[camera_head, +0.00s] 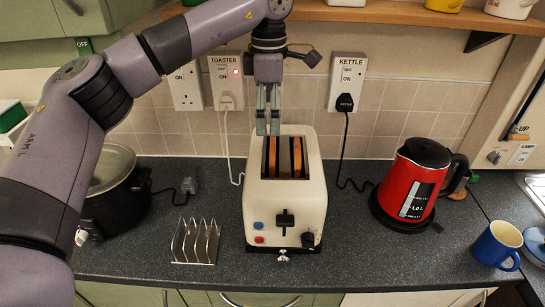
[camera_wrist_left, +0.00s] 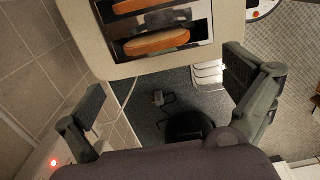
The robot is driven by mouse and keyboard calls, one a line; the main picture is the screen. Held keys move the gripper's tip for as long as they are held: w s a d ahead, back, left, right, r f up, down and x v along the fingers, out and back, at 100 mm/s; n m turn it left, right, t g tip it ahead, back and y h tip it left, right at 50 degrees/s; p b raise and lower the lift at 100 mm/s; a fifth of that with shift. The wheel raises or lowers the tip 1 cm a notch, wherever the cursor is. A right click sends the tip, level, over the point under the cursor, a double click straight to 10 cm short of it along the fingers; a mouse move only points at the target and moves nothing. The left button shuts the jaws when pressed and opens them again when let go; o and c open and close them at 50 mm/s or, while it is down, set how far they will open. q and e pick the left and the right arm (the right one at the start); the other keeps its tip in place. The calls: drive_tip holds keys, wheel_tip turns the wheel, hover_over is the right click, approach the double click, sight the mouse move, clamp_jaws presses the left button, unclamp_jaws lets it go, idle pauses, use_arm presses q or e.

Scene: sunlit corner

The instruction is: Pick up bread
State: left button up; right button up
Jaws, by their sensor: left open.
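Two brown slices of bread stand in the slots of the cream toaster (camera_head: 285,215), a left slice (camera_head: 272,157) and a right slice (camera_head: 297,157). In the left wrist view the near slice (camera_wrist_left: 157,42) and the far slice (camera_wrist_left: 130,6) show inside the toaster's metal top (camera_wrist_left: 190,22). My left gripper (camera_head: 268,130) points down above the back left part of the toaster, near the left slice. Its fingers are spread wide in the wrist view (camera_wrist_left: 165,82), with nothing between them. The slices' lower parts are hidden in the slots. My right gripper is not seen.
A red kettle (camera_head: 412,185) and a blue mug (camera_head: 495,246) stand to the right. A metal toast rack (camera_head: 195,242) and a dark pot (camera_head: 110,205) are to the left. A shelf (camera_head: 400,14) runs above, and cords hang down the tiled wall.

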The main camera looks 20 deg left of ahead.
sight(273, 142)
use_arm(q)
drive_tip(key=f, duration=0.3)
drive_tip(key=shift+w+f+p, duration=0.15)
drive_tip(key=shift+w+p, duration=0.1)
drive_tip(key=shift+p, duration=0.15)
drive_tip(key=shift+f, duration=0.55)
drive_tip(key=shift+f+p, duration=0.2)
drive_tip(key=shift+p, duration=0.15)
drive_tip(key=f, duration=0.1)
drive_tip(key=f+p, duration=0.1)
drive_tip(key=f, duration=0.1)
drive_tip(key=f+p, duration=0.1)
drive_tip(key=shift+d+f, duration=0.25)
drive_tip(key=shift+f, duration=0.2)
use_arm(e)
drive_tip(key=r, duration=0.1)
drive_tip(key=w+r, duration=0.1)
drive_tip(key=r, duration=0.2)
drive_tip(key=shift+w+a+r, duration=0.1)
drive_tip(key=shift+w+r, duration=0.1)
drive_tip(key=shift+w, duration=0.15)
use_arm(q)
drive_tip(key=shift+c, duration=0.5)
drive_tip(key=c, duration=0.8)
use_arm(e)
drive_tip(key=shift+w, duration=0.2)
use_arm(q)
drive_tip(key=shift+o, duration=0.2)
